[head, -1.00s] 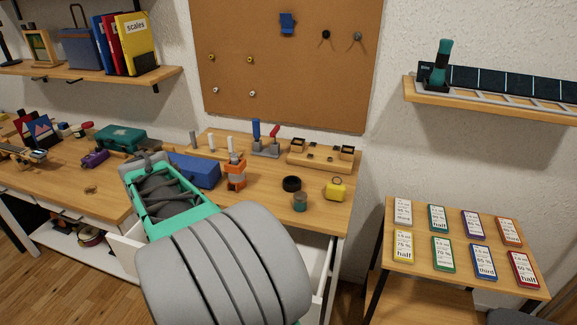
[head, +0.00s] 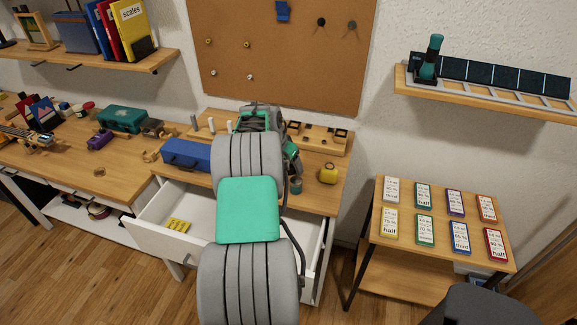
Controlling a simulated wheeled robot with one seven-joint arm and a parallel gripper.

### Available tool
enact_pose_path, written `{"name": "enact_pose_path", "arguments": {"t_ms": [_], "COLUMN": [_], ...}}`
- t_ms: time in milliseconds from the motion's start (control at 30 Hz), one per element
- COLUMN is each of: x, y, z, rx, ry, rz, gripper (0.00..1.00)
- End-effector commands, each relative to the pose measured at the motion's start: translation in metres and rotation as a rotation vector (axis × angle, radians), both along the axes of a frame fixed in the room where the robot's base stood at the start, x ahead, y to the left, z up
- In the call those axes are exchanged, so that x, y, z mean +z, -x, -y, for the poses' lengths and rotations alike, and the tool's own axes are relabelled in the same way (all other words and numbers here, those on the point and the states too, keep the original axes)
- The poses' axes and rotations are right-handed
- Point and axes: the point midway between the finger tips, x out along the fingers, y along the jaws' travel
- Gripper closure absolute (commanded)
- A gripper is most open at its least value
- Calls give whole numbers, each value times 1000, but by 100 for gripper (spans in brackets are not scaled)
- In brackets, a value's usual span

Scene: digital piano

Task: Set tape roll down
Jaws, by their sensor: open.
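My arm reaches over the desk, and my gripper (head: 294,166) is bent down at its right part, behind my arm links and left of a yellow object. Its fingers are small and mostly hidden, but it is open. I cannot make out a tape roll now. The black ring that lay on the desk a second ago is hidden behind my arm or gripper. A small teal cup (head: 296,187) stands just below my gripper on the desk (head: 318,200).
An open white drawer (head: 150,222) with a yellow item (head: 178,225) juts from the desk. A blue box (head: 187,154) stands left of my arm, a yellow object (head: 328,173) right. A side table with several cards (head: 424,229) stands farther right.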

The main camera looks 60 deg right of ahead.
Motion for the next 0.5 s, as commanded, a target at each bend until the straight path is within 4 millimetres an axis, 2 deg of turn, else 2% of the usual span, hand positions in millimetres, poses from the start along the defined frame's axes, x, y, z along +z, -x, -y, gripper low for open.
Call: {"name": "enact_pose_path", "arguments": {"t_ms": [133,500], "x": [0,1], "y": [0,-1], "z": [0,0], "rx": [1,1], "ry": [1,1], "rz": [0,0], "gripper": [22,53]}}
